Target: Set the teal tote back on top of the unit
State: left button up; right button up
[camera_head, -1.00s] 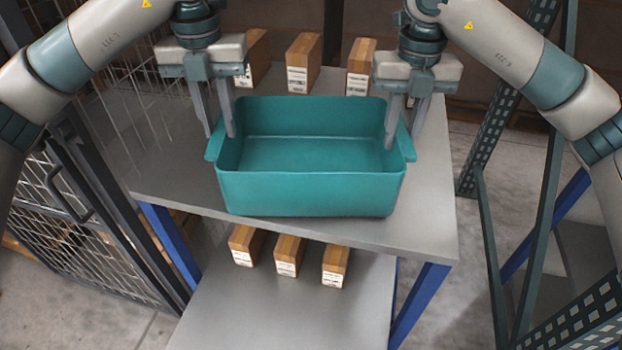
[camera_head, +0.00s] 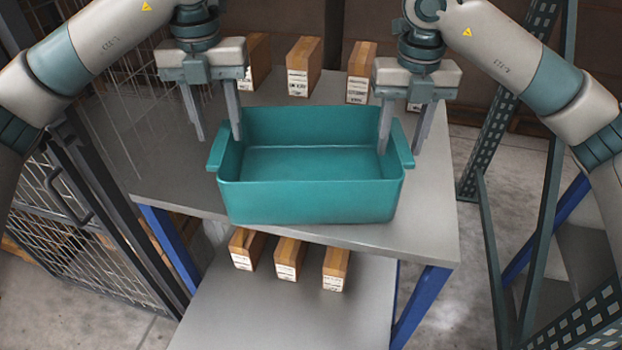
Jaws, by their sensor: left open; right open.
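The teal tote (camera_head: 312,203) stands upright and looks empty on the grey top of the unit (camera_head: 430,205), close to its front edge. My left gripper (camera_head: 218,140) is open at the tote's left end. One finger is on the inner side of the left wall and the other is outside the left handle. My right gripper (camera_head: 401,151) is open at the right end, with its fingers likewise on either side of the right wall and handle. Whether any finger touches the tote is hard to tell.
Several cardboard boxes (camera_head: 304,66) stand along the back of the top. More boxes (camera_head: 288,258) sit on a lower grey surface (camera_head: 285,310). A wire mesh gate (camera_head: 85,225) is at left, a green perforated rack frame (camera_head: 490,135) at right.

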pick_arm(q)
jog(key=shift+a+f, duration=0.2)
jog(key=shift+f, duration=0.05)
pick_arm(e)
jog(key=shift+w+a+f, duration=0.1)
jog(key=shift+a+f, duration=0.05)
jog(key=shift+a, duration=0.05)
pick_arm(q)
jog(key=r, duration=0.2)
jog(key=shift+w+a+r, duration=0.15)
jog(key=shift+w+r, duration=0.1)
jog(key=shift+r, duration=0.15)
pick_arm(e)
jog(key=shift+w+a+f, duration=0.1)
jog(key=shift+w+a, duration=0.2)
jog(key=shift+w, duration=0.05)
pick_arm(q)
jog(key=r, duration=0.3)
jog(key=shift+s+d+r, duration=0.3)
jog(key=shift+d+r, duration=0.1)
pick_arm(e)
jog(key=shift+s+d, duration=0.2)
jog(key=shift+w, duration=0.1)
pick_arm(q)
jog(key=shift+r, duration=0.95)
pick_arm(e)
jog(key=shift+r, duration=0.2)
notch_tip(320, 180, up, 12)
